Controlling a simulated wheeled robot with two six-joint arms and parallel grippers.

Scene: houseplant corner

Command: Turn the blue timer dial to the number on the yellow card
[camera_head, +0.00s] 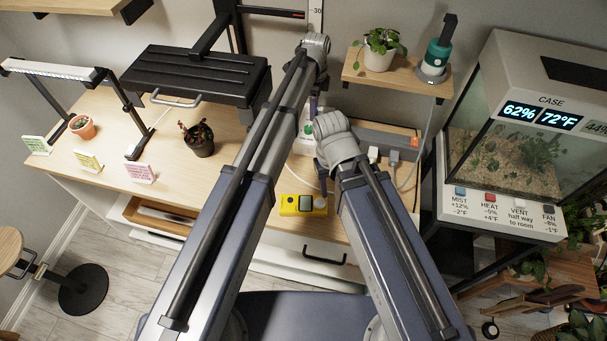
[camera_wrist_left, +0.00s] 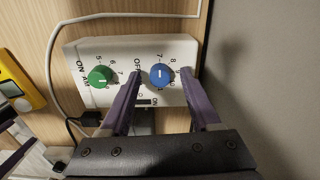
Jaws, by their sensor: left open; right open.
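The white timer box (camera_wrist_left: 90,62) fills the middle of the left wrist view. It carries a green dial (camera_wrist_left: 99,76) marked ON and a blue dial (camera_wrist_left: 161,79) marked OFF. A pale mark shows on the blue dial; its exact setting is hard to tell. My left gripper (camera_wrist_left: 160,73) is open, its purple fingers on either side of the blue dial; contact is not clear. In the head view the timer is mostly hidden behind my arms. The yellow card (camera_head: 88,161) stands at the desk's left; its number is too small to read. My right gripper (camera_head: 323,183) points down by the yellow meter.
The yellow meter (camera_head: 303,204) lies near the desk's front edge. Green (camera_head: 38,145) and pink (camera_head: 140,172) cards flank the yellow card. A dark pot (camera_head: 200,142) stands left of my arms. A grey cable (camera_wrist_left: 50,60) runs beside the timer, and a grey wall (camera_wrist_left: 265,60) rises at right.

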